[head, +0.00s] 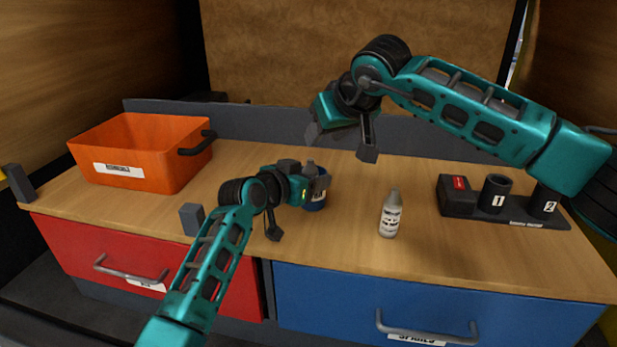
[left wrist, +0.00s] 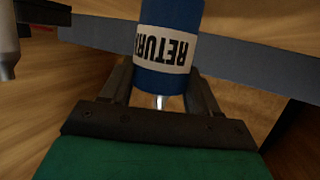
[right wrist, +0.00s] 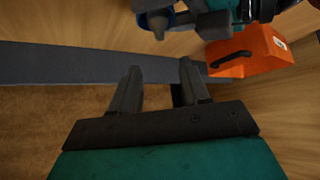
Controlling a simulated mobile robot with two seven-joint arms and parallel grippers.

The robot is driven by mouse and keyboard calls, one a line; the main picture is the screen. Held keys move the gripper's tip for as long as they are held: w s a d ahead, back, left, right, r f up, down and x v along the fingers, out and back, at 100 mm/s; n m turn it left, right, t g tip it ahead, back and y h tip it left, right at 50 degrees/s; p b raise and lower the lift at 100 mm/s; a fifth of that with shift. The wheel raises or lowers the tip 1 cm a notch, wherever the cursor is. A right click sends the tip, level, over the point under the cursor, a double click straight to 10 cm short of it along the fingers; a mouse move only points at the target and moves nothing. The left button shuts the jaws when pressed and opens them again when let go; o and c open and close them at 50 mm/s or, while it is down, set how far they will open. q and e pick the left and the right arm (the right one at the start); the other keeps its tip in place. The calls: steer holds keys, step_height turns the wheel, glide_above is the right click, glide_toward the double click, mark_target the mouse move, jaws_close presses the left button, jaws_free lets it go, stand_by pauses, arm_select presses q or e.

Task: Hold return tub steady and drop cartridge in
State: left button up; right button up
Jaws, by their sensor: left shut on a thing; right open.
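The blue return tub (head: 317,203) stands upright on the bench, with a white label reading RETURN in the left wrist view (left wrist: 168,48). My left gripper (head: 303,190) is shut on its side. My right gripper (head: 340,142) is open and empty, above and behind the tub. Nothing lies between its fingers in the right wrist view (right wrist: 160,78).
An orange bin (head: 170,180) stands at the left rear. A white bottle (head: 390,215) stands right of the tub. A dark rack (head: 515,217) with numbered holders is at the right. A small grey block (head: 191,218) is near the front edge. Drawers lie below.

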steer(key=v, duration=1.2)
arm_select(q)
steer(key=o, duration=1.2)
steer(key=shift+o, duration=0.2)
